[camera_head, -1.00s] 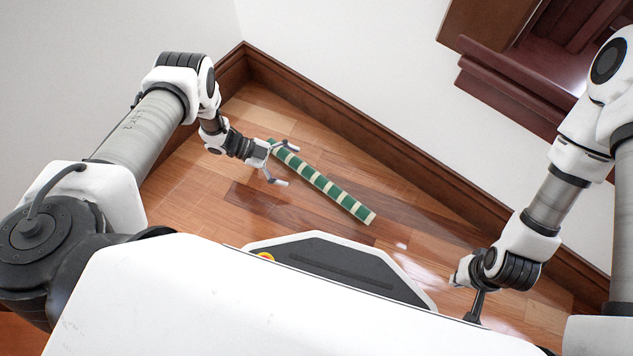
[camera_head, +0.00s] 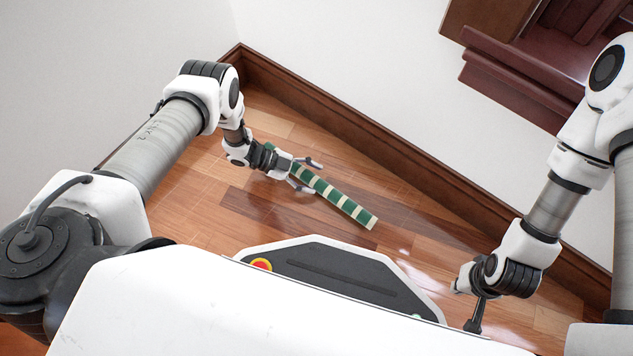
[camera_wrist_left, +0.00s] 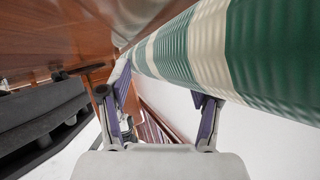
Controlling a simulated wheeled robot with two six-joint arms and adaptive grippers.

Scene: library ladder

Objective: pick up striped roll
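The striped roll (camera_head: 345,205), green with cream bands, lies on the wooden floor, running from upper left to lower right. My left gripper (camera_head: 309,176) is open, with its two fingers spread on either side of the roll's line near its upper half. In the left wrist view the roll (camera_wrist_left: 275,45) crosses the top right, close to the fingertips of my left gripper (camera_wrist_left: 162,85), and it does not look clamped. The roll's far end is partly hidden by my left wrist. My right gripper (camera_head: 474,318) is low at the right, partly hidden; its finger state cannot be made out.
A dark wooden baseboard (camera_head: 400,153) and white wall run behind the roll. Reddish-brown wooden steps (camera_head: 515,75) stand at the upper right. The floor (camera_head: 255,205) around the roll is clear. My base is in front.

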